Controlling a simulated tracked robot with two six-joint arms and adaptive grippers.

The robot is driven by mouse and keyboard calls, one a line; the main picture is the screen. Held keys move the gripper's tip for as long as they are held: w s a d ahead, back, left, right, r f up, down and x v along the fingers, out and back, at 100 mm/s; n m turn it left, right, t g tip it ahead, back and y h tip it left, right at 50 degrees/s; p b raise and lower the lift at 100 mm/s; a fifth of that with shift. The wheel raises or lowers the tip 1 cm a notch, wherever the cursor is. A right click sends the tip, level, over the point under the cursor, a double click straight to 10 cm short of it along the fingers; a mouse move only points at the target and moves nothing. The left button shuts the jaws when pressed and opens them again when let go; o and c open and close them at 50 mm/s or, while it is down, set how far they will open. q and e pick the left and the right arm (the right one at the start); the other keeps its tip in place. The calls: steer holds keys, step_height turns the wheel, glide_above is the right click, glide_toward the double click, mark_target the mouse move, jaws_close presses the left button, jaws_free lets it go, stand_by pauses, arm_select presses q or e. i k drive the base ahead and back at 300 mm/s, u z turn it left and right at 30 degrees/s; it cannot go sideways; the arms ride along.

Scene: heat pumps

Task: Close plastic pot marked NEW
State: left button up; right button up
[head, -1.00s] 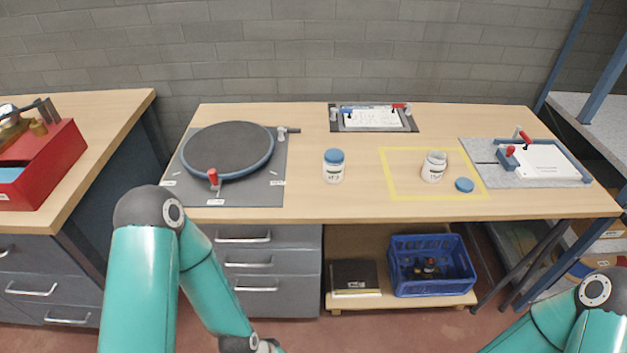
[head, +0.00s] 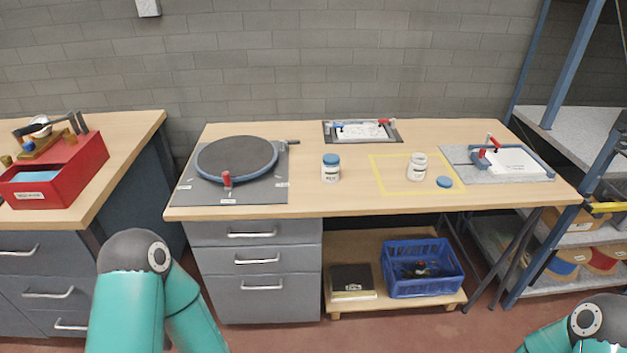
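An open white plastic pot (head: 417,167) stands upright inside the yellow taped square (head: 386,188) on the workbench. A blue lid (head: 444,182) lies flat on the bench just right of it, apart from it. A second white pot (head: 331,171) with a blue lid on stands left of the square. Both pots have labels too small to read here, so I cannot tell which is marked NEW. My teal arms show at the lower left and lower right, below the bench. Both grippers are out of view.
A round dark turntable (head: 237,160) with a red handle sits on the bench's left. Clamp fixtures with white sheets stand at the back (head: 362,131) and right (head: 507,161). A blue crate (head: 425,284) sits on the lower shelf. A red toolbox (head: 58,178) is on the left bench.

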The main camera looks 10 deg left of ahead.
mark_target(330, 174)
steer(key=z, duration=0.15)
steer(key=i, duration=0.9)
steer(key=u, duration=0.05)
